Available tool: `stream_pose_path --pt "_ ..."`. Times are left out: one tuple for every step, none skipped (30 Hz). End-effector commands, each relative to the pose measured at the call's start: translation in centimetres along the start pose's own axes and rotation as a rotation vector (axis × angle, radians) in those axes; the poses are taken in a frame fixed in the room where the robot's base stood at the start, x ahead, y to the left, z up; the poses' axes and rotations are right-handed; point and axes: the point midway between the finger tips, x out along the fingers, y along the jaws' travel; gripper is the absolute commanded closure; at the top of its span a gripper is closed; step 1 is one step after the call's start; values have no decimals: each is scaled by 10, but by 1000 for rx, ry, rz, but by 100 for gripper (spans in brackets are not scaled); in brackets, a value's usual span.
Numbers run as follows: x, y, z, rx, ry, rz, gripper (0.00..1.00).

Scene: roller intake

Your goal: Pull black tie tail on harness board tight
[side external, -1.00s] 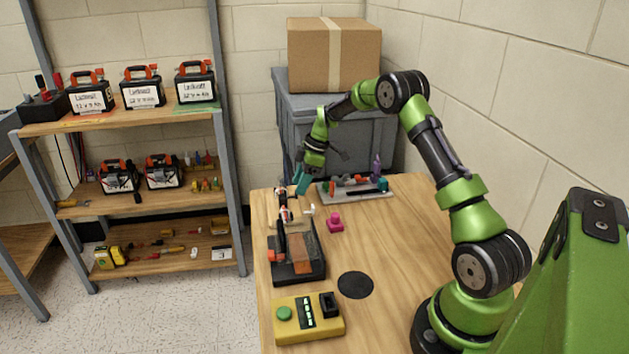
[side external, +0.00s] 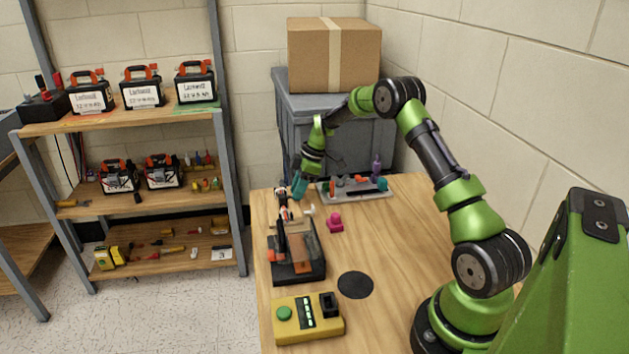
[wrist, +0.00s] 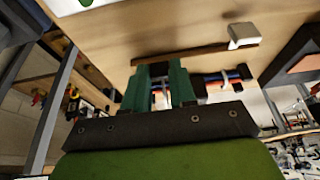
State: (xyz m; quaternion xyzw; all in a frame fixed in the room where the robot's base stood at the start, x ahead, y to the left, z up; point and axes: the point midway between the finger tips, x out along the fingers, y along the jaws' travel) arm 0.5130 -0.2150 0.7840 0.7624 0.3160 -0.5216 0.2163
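The harness board (side external: 288,215) is near the table's far left corner, behind a black device, with a cable bundle over it. My gripper (side external: 299,188) points down just above the far end of the bundle. In the wrist view my two green fingers (wrist: 159,72) straddle the bundle, and a narrow gap shows between them. Red and blue wires (wrist: 222,77) with white bands run out to the right of the fingers. A dark piece lies between the fingertips; I cannot tell whether it is the black tie tail or whether the fingers grip it.
A grey tray of tools (side external: 358,193) lies behind and right of my gripper. A magenta piece (side external: 336,222) stands right of the board. The black device (side external: 298,262) and a yellow button box (side external: 308,318) are nearer the front.

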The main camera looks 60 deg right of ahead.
Motion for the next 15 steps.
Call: stream_pose_path --pt "0 0 0 0 0 0 83" --pt "0 0 0 0 0 0 88" --pt "0 0 0 0 0 0 94" --pt "0 0 0 0 0 0 98" --pt "0 0 0 0 0 0 100" --pt "0 0 0 0 0 0 100" --pt "0 0 0 0 0 0 100" --pt "0 0 0 0 0 0 100" --pt "0 0 0 1 0 0 100" --pt "0 0 0 1 0 0 100" --pt "-1 0 1 1 0 0 100" --pt "-1 0 2 1 0 0 100" --pt "-1 0 2 1 0 0 100" --pt "-2 0 3 2 0 0 100" --pt "-2 0 5 2 0 0 100"
